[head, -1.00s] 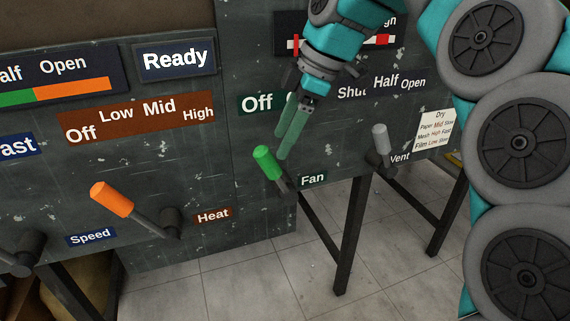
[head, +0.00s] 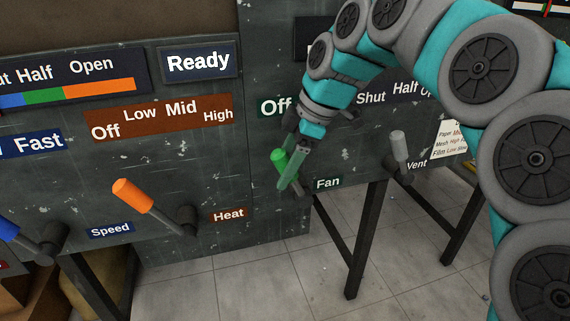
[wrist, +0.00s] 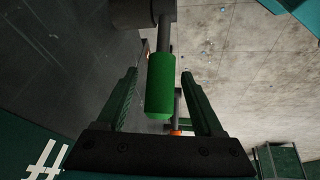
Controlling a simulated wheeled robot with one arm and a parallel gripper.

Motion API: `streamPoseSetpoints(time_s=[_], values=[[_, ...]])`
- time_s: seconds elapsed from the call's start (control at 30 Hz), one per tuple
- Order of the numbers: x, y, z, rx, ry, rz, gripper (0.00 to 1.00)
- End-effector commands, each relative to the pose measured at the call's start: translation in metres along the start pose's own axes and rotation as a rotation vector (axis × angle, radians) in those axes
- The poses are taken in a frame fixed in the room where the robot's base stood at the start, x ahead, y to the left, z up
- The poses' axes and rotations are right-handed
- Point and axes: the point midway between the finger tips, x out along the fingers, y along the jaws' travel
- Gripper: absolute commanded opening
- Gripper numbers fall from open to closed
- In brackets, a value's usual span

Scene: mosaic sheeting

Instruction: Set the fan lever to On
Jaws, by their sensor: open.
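The fan lever has a green handle (head: 278,159) and leans up and to the left, towards the Off end of its scale. The Fan label (head: 328,183) is beside its pivot. The Off label (head: 275,106) shows above it; the rest of that scale is hidden behind my arm. My gripper (head: 287,182) is open at the lever, its green fingers overlapping the handle in the head view. In the wrist view the green handle (wrist: 160,85) appears between the two open fingers of my gripper (wrist: 158,76), with a gap on each side.
The orange Heat lever (head: 133,196) and the blue Speed lever (head: 22,239) stand to the left. The grey Vent lever (head: 399,146) stands to the right. A Ready sign (head: 198,63) is on the panel. Tiled floor shows below.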

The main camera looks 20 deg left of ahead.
Motion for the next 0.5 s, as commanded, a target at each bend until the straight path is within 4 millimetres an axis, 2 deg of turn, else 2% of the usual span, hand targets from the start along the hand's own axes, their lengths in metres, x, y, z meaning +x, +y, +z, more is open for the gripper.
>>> streamPoseSetpoints(time_s=[0.23,0.5], values=[[0.0010,-0.0003,0.0000,0.000,0.000,-0.001,0.69],[0.0009,-0.0004,0.0000,0.000,0.000,-0.001,0.40]])
